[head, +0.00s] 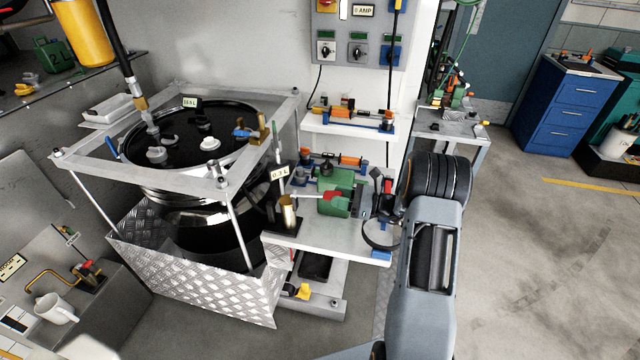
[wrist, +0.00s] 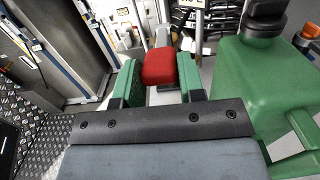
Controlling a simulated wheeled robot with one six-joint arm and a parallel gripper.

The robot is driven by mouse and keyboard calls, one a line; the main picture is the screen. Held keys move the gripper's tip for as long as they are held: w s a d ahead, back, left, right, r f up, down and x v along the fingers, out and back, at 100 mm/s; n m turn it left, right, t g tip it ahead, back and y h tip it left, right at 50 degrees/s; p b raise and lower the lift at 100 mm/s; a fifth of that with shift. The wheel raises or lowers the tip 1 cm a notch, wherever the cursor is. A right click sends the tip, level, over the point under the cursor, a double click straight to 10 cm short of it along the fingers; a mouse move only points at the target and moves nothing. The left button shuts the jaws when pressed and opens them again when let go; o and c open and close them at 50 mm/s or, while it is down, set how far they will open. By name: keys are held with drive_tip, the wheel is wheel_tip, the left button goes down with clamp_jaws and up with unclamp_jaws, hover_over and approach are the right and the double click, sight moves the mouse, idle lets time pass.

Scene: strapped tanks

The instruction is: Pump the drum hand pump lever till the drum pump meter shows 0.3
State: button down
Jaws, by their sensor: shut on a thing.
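My gripper (head: 335,203) is in the middle of the head view, over the white shelf beside the drum frame. Its green fingers (wrist: 156,82) are shut on the red grip of the hand pump lever (wrist: 160,67); the red grip (head: 332,196) also shows in the head view. A grey rod lies beyond the grip in the wrist view. The black drum (head: 180,135) stands in a metal frame at left. A small white meter label (head: 280,175) stands just left of my gripper; its digits look like 0.2 or 0.3 L, too small to be sure.
A green body with a black cap (wrist: 265,65) stands close on the right of my gripper in the wrist view. The white shelf (head: 335,240) holds small fittings. An upper shelf and a switch panel (head: 358,45) are behind. The floor at right is clear.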

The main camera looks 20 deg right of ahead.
drive_tip(key=shift+w+a+r+p, duration=0.1)
drive_tip(key=shift+a+r+p, duration=0.1)
drive_tip(key=shift+r+p, duration=0.3)
drive_tip(key=shift+w+a+r+p, duration=0.1)
drive_tip(key=shift+a+r+p, duration=0.15)
drive_tip(key=shift+r, duration=0.5)
drive_tip(key=shift+w+a+r+p, duration=0.1)
drive_tip(key=shift+a+r+p, duration=0.1)
drive_tip(key=shift+r+p, duration=0.3)
drive_tip(key=shift+r, duration=0.15)
drive_tip(key=shift+r, duration=0.15)
drive_tip(key=c, duration=0.6)
unclamp_jaws()
drive_tip(key=shift+r, duration=0.1)
drive_tip(key=shift+c, duration=0.2)
drive_tip(key=shift+d, duration=0.1)
drive_tip(key=v, duration=0.6)
drive_tip(key=shift+d, duration=0.35)
drive_tip(key=shift+s, duration=0.2)
